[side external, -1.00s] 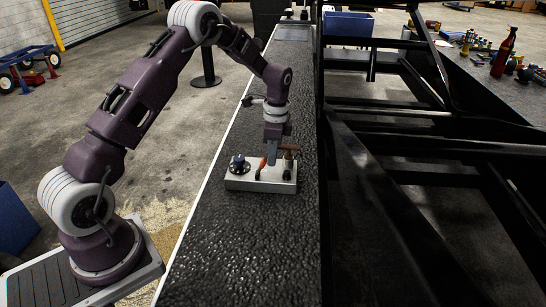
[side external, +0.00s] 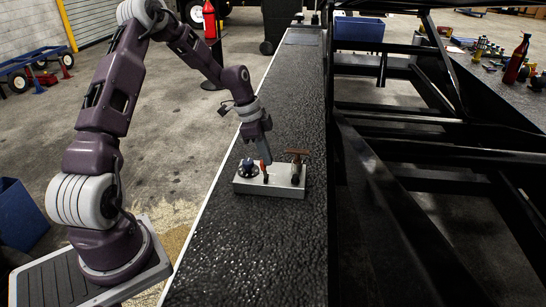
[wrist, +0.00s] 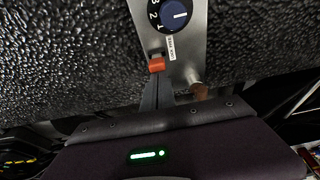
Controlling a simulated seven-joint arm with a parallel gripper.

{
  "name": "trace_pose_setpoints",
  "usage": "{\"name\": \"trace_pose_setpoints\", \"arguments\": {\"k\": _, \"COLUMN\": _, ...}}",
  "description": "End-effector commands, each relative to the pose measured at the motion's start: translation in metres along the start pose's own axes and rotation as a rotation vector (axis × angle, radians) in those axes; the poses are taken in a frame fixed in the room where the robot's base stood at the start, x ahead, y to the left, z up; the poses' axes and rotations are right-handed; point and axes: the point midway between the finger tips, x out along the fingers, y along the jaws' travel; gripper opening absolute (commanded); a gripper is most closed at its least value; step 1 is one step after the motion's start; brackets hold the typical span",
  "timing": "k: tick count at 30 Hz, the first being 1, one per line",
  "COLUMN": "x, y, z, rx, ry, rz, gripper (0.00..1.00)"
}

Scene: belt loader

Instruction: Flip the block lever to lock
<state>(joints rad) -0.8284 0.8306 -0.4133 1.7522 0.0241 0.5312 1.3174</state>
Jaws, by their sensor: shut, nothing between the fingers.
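The pale grey control block (side external: 285,190) lies on the black belt; it also shows in the wrist view (wrist: 190,50). It carries a blue numbered knob (wrist: 175,14), a small orange-tipped lever (wrist: 157,64) and a brown T-shaped handle (side external: 298,153). A narrow label beside the lever is too small to read surely. In the side view the lever (side external: 263,168) leans slightly left, towards the knob. My gripper (side external: 267,160) is shut and empty, its tips low over the block right by the lever. In the wrist view the fingertips (wrist: 157,84) end just below the orange tip; contact is unclear.
The brown handle (wrist: 199,91) stands close to the right of my fingers. Black frame beams (side external: 400,150) run along the belt's right side. The belt surface (side external: 245,250) in front of the block is bare.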

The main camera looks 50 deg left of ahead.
Motion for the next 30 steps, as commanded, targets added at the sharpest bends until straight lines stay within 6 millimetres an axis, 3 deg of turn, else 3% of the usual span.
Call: {"name": "trace_pose_setpoints", "arguments": {"k": 30, "x": -0.017, "y": 0.0, "z": -0.001, "rx": -0.001, "ry": -0.002, "rz": 0.001, "gripper": 0.0}}
